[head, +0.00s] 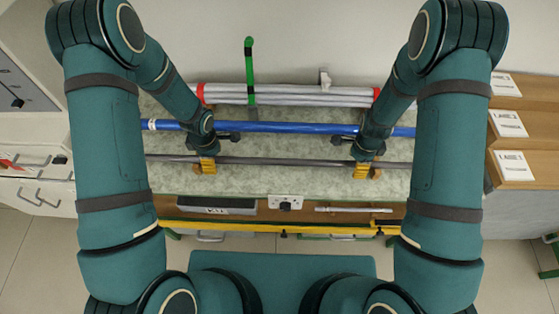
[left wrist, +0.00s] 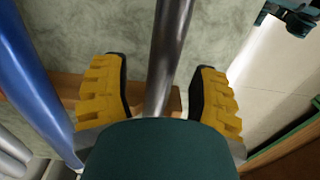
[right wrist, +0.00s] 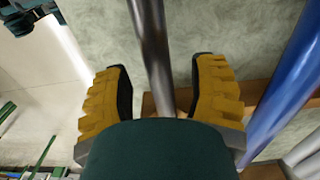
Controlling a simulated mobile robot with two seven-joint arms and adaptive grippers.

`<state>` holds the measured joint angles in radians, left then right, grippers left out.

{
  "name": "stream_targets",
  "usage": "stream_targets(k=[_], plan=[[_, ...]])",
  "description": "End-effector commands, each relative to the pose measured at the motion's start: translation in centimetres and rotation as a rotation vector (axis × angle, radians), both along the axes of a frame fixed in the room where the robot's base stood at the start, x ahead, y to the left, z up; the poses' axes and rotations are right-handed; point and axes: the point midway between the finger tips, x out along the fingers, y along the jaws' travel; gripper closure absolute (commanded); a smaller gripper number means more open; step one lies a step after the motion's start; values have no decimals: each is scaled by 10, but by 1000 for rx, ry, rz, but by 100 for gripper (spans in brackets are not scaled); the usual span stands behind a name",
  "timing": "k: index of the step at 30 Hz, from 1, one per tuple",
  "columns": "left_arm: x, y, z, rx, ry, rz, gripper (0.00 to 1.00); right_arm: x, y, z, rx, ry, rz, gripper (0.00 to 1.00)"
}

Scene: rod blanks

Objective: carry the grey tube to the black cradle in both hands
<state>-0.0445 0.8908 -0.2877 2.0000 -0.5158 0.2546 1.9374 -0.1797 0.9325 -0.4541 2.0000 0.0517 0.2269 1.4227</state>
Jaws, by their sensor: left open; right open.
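The grey tube (head: 285,161) lies level across the pale green worktop, in front of the blue tube. My left gripper (head: 208,166) is over its left part, open. In the left wrist view the tube (left wrist: 169,55) runs between the spread yellow fingers, with a gap on both sides. My right gripper (head: 362,170) is over its right part, also open. In the right wrist view the tube (right wrist: 150,45) likewise passes between the yellow fingers. The tube rests near wooden supports, partly hidden by my wrists. I cannot clearly make out a black cradle.
A blue tube (head: 285,127) lies parallel just behind. Behind it, pale tubes (head: 300,98) with red ends are bundled by a green upright (head: 249,75). A dark tray-like piece (head: 215,206) sits at the front. Wooden steps with white cards (head: 515,165) stand at the right.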

Motion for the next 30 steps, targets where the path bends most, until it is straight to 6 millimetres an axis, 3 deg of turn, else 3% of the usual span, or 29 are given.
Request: stream_targets(k=[10, 15, 30], plan=[[0, 0, -2, 0, -1, 0, 41, 0, 0, -2, 0, -1, 1, 43], [0, 0, -1, 0, -1, 0, 100, 0, 0, -2, 0, -1, 1, 100], [0, 0, -2, 0, 0, 0, 100, -1, 0, -2, 0, 1, 1, 100]])
